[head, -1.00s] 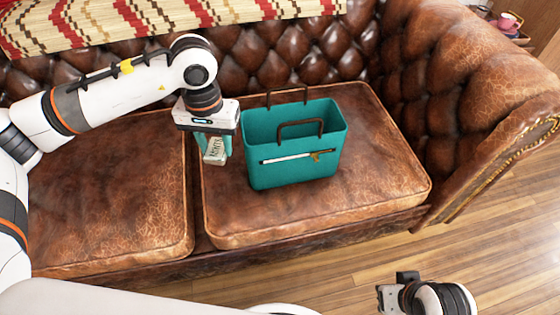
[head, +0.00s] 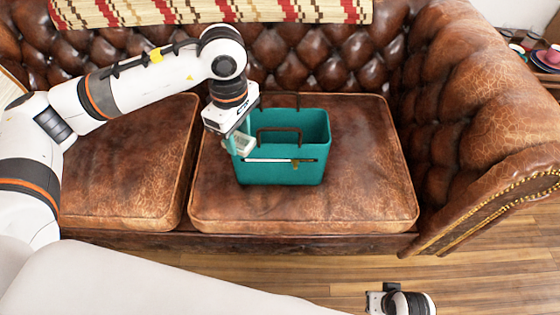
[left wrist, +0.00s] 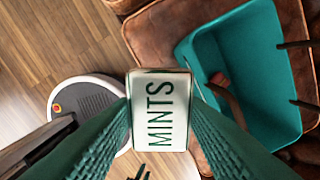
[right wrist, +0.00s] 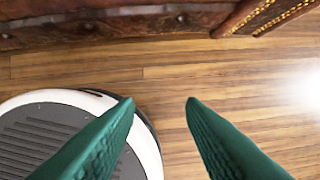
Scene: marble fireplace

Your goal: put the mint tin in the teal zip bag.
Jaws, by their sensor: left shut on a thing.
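The teal zip bag (head: 283,170) stands upright and open at the top on the right sofa cushion, with two brown handles and a zip on its front. My left gripper (head: 238,143) is shut on the mint tin (head: 244,144), at the bag's left front rim in the head view. In the left wrist view the tin (left wrist: 159,110) shows its MINTS label between the fingers, and the open bag (left wrist: 245,70) is to its right. Whether the tin touches the bag I cannot tell. My right gripper (right wrist: 161,102) is open and empty above the floor.
The brown leather sofa cushion (head: 350,190) has free room right of the bag. The tufted backrest (head: 300,65) rises behind it and the armrest (head: 470,110) is at the right. A patterned blanket (head: 210,10) lies over the backrest.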

